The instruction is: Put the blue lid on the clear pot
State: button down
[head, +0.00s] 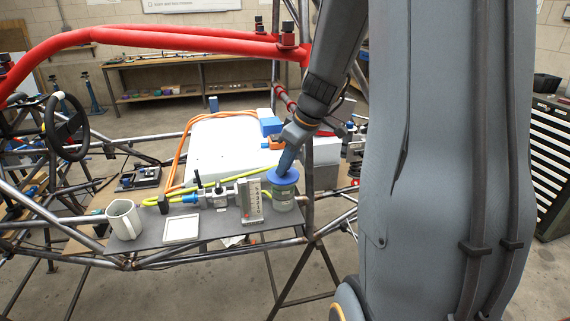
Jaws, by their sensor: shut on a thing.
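The blue lid (283,176) is a flat disc over the top of the clear pot (284,199). The pot stands upright at the right end of the dark shelf (205,231), with something greenish inside. My gripper (286,165) reaches down from above and is shut on the lid. The lid looks roughly level and close to the pot's rim. I cannot tell whether it touches the rim.
A grey upright block (251,202) stands just left of the pot. A white mug (123,220), a white square frame (182,230) and a valve-like fitting (216,194) share the shelf. Chassis tubes (308,170) rise close at the right.

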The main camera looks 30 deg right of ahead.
jog(key=shift+f, duration=0.1)
jog(key=c, duration=1.9)
grip_release()
jog(key=shift+c, duration=0.2)
jog(key=p+v, duration=0.6)
jog(key=v, duration=0.5)
jog(key=s+a+f+m+g+h+b, duration=0.1)
jog(key=s+a+f+m+b, duration=0.2)
jog(key=a+f, duration=0.5)
jog(key=s+a+f+m+g+h+b, duration=0.1)
jog(key=s+a+f+m+b, duration=0.1)
jog(key=s+a+f+b, duration=0.3)
jog(key=s+a+f, duration=0.3)
jog(key=a, duration=0.1)
jog(key=shift+f+m, duration=0.4)
